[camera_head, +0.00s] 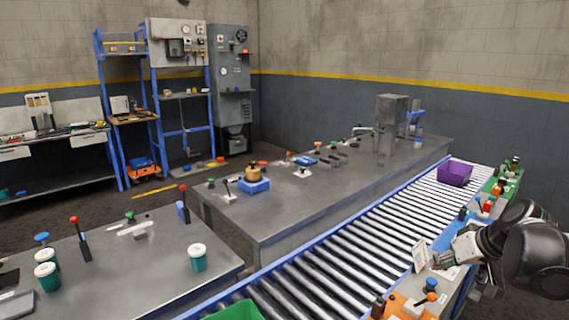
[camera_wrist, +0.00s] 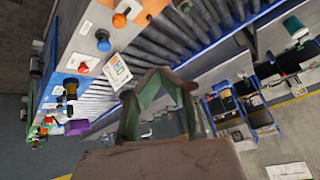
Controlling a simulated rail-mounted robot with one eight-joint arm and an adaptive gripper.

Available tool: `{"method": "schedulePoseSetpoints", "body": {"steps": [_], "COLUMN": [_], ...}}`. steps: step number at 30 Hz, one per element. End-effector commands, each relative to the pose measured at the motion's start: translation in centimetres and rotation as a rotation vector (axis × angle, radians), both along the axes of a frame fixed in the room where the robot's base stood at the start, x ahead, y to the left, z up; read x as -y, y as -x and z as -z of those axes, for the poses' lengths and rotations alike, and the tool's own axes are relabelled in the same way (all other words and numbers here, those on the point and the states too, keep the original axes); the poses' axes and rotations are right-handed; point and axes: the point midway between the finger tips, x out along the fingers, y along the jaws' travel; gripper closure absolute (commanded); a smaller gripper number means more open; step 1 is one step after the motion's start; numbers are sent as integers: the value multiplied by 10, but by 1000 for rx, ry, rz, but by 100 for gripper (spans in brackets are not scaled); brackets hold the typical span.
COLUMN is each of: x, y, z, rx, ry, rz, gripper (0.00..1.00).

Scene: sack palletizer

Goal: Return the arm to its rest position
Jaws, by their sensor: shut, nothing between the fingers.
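My arm reaches in from the right edge of the head view, with dark rounded links and a grey wrist. My gripper (camera_head: 439,262) is small there, over the control strip at the conveyor's near right side. In the wrist view my gripper (camera_wrist: 160,74) shows green fingers that converge at their tips, with nothing held between them. A white card with coloured marks (camera_wrist: 116,71) appears just left of the fingertips. The card (camera_head: 420,256) is also beside my gripper in the head view; I cannot tell whether they touch.
A roller conveyor (camera_head: 352,246) runs diagonally, with a purple bin (camera_head: 455,174) at its far end and a green bin (camera_head: 236,311) at its near end. Knobs and buttons line the control strip (camera_head: 455,238). Grey workbenches (camera_head: 290,205) stand left of the conveyor.

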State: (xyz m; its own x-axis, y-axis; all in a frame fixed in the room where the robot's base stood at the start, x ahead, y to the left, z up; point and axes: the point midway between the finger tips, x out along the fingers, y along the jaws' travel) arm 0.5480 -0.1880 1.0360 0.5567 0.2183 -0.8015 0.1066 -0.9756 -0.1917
Motion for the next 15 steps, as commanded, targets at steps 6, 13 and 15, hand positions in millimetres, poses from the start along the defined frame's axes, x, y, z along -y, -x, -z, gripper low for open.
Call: {"method": "schedulePoseSetpoints", "body": {"steps": [6,13,15], "x": [-63,-113,-126], "y": [33,73,87], "z": [-22,-35,-37], "rx": [-41,-57,-57], "ry": [44,93,107], "rz": [23,53,60], "gripper": [100,100,100]}}
